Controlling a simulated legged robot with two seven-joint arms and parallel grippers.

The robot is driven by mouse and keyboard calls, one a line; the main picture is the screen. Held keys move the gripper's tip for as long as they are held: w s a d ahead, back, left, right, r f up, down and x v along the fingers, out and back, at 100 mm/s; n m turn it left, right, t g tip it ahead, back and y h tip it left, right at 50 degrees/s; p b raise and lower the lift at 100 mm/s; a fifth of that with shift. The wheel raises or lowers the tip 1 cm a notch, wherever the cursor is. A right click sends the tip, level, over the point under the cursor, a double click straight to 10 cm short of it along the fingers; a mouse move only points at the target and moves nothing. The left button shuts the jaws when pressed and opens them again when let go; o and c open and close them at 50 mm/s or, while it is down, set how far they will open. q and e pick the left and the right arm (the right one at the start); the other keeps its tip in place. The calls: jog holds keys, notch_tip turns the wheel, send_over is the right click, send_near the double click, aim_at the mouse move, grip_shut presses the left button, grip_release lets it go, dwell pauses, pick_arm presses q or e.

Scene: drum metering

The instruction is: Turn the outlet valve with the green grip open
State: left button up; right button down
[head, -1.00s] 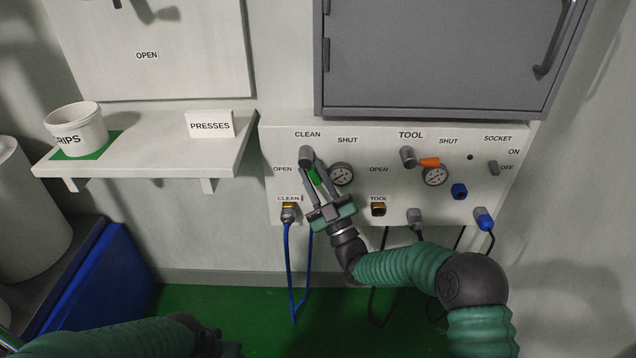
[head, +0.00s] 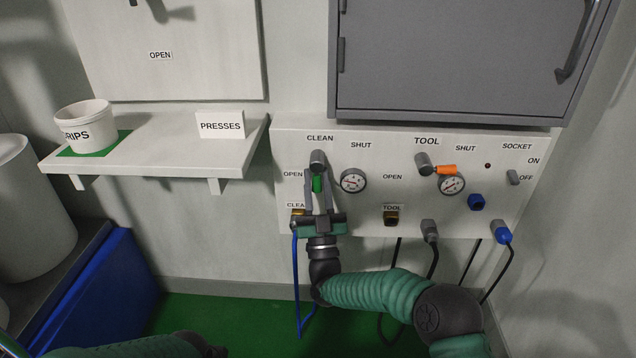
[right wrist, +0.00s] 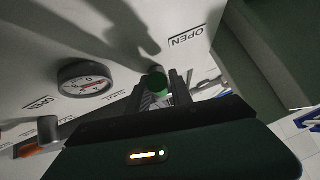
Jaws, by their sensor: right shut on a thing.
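The outlet valve with the green grip (head: 317,184) is on the white panel under the CLEAN label. Its grey hub (head: 318,160) is at the top and the green grip hangs nearly straight down from it, between the OPEN and SHUT labels. My right gripper (head: 318,188) is shut on the green grip from below. In the right wrist view the green grip's round end (right wrist: 157,82) shows between the fingers. My left arm (head: 135,345) shows at the bottom left; its gripper is not clearly visible.
A gauge (head: 353,181) is just right of my right gripper. An orange-gripped valve (head: 446,169) is further right. A blue hose (head: 296,270) hangs below the CLEAN outlet. A grey cabinet (head: 450,60) is above the panel, and a shelf (head: 150,150) is at the left.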

jog(key=shift+r+y, duration=0.25)
jog(key=shift+y, duration=0.05)
jog(key=c, duration=1.4)
grip_release()
jog(key=shift+o, duration=1.2)
jog(key=shift+a, duration=0.15)
jog(key=shift+f, duration=0.1)
jog(key=shift+f, duration=0.1)
jog(key=shift+s+f+p, duration=0.25)
jog(key=shift+s+p, duration=0.05)
jog(key=shift+p, duration=0.05)
jog(key=p+v, duration=0.1)
jog(key=v, duration=1.5)
